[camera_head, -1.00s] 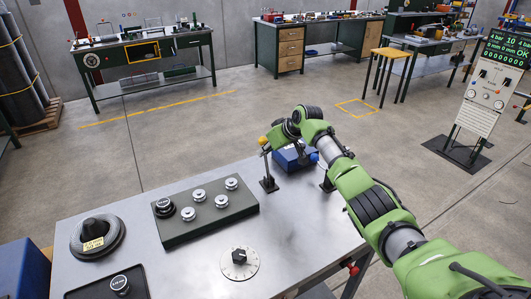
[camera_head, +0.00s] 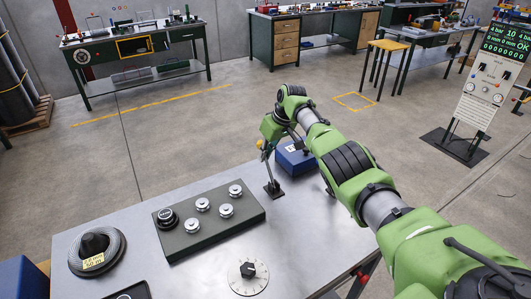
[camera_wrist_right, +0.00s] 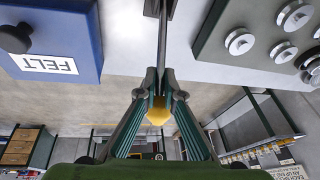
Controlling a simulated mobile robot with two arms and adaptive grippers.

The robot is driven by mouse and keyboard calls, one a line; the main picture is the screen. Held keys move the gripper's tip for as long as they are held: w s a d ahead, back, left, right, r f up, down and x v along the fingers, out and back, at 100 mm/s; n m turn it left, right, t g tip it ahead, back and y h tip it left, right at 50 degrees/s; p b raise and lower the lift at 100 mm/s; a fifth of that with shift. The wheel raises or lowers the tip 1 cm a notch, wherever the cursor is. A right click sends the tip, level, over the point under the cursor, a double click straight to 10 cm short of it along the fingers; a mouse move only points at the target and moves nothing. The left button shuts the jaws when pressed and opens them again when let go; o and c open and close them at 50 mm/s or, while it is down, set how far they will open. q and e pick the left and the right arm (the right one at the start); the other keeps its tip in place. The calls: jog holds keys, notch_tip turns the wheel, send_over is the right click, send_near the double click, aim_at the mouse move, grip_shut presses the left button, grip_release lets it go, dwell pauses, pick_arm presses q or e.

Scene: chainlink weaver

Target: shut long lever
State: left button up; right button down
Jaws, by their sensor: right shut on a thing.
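The long lever (camera_head: 268,170) is a thin grey rod that rises from a small black base near the far edge of the metal table. It stands close to upright, its top leaning slightly left, and ends in a yellow knob (camera_head: 260,144). My right gripper (camera_head: 268,148) is at the top of the lever, partly hidden by its own wrist. In the wrist view, the right gripper (camera_wrist_right: 159,78) is shut on the rod (camera_wrist_right: 163,40), with the yellow knob (camera_wrist_right: 158,110) between its fingers. My left gripper is not in view.
A blue box (camera_head: 298,157) labelled FELT (camera_wrist_right: 50,63) stands right beside the lever. A dark green block (camera_head: 185,238) with several silver knobs lies to the left. A white dial (camera_head: 248,276) and a black cone (camera_head: 95,243) are nearer. Bare table lies between them.

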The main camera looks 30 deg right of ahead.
jog(key=shift+w+a+r+t, duration=0.1)
jog(key=shift+w+r+t, duration=0.2)
jog(key=shift+w+r, duration=0.3)
jog(key=c, duration=1.9)
grip_release()
jog(key=shift+w+a+f, duration=0.2)
jog(key=shift+w+f, duration=0.2)
jog(key=shift+f, duration=0.05)
jog(key=shift+s+d+r, duration=0.15)
jog(key=shift+s+d, duration=0.05)
jog(key=shift+s, duration=0.1)
jog(key=shift+s+d+r, duration=0.1)
jog(key=shift+s+r, duration=0.1)
jog(key=shift+r, duration=0.15)
jog(key=v, duration=1)
jog(key=shift+w+r, duration=0.25)
jog(key=shift+r, duration=0.2)
